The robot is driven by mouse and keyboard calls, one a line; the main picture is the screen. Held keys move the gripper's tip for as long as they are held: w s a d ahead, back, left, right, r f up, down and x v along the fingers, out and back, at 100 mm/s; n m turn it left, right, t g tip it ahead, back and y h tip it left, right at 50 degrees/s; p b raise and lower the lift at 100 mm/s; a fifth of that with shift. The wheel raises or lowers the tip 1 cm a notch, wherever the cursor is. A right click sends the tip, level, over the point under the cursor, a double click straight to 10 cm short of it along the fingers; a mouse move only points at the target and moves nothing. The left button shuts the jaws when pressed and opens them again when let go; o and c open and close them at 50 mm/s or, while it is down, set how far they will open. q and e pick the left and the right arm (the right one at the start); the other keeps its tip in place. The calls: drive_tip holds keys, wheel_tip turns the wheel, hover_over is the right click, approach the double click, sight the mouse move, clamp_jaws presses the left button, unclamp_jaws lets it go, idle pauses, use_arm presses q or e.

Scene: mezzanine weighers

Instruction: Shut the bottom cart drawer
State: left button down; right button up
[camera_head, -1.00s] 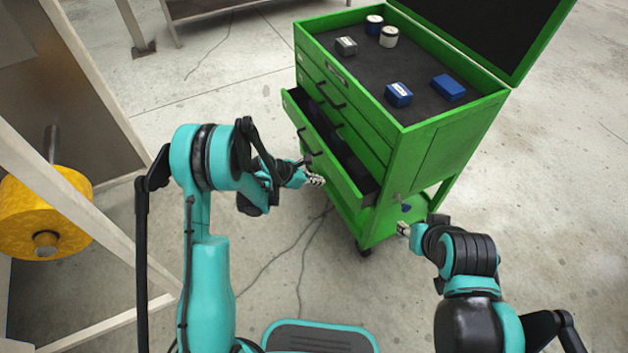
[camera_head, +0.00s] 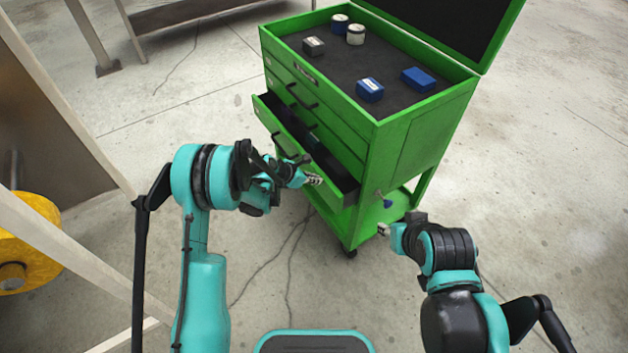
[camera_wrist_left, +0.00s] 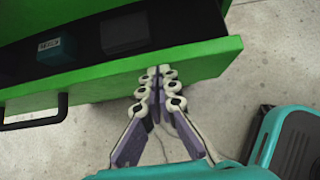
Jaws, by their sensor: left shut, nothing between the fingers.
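The green tool cart (camera_head: 405,145) stands right of centre in the head view. Its bottom drawer (camera_head: 322,192) sticks out toward the lower left, with its dark inside showing. In the left wrist view the drawer front (camera_wrist_left: 95,84) crosses the picture, with a black handle (camera_wrist_left: 38,118) at left. My left gripper (camera_head: 314,180) is shut and empty. Its fingertips (camera_wrist_left: 160,72) lie at the drawer front, right of the handle; whether they touch it I cannot tell. My right gripper (camera_head: 384,229) is beside the cart's lower right; its fingers are too small to read.
Boxes and cans, such as a blue box (camera_head: 418,79), lie on the cart's top tray. A small teal box (camera_wrist_left: 58,49) lies inside the drawer. A frame with a yellow roll (camera_head: 25,245) stands at left. The floor around the cart is mostly clear.

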use_arm(q)
drive_tip(key=w+d, duration=0.5)
drive_tip(key=d, duration=0.2)
drive_tip(key=shift+d, duration=0.35)
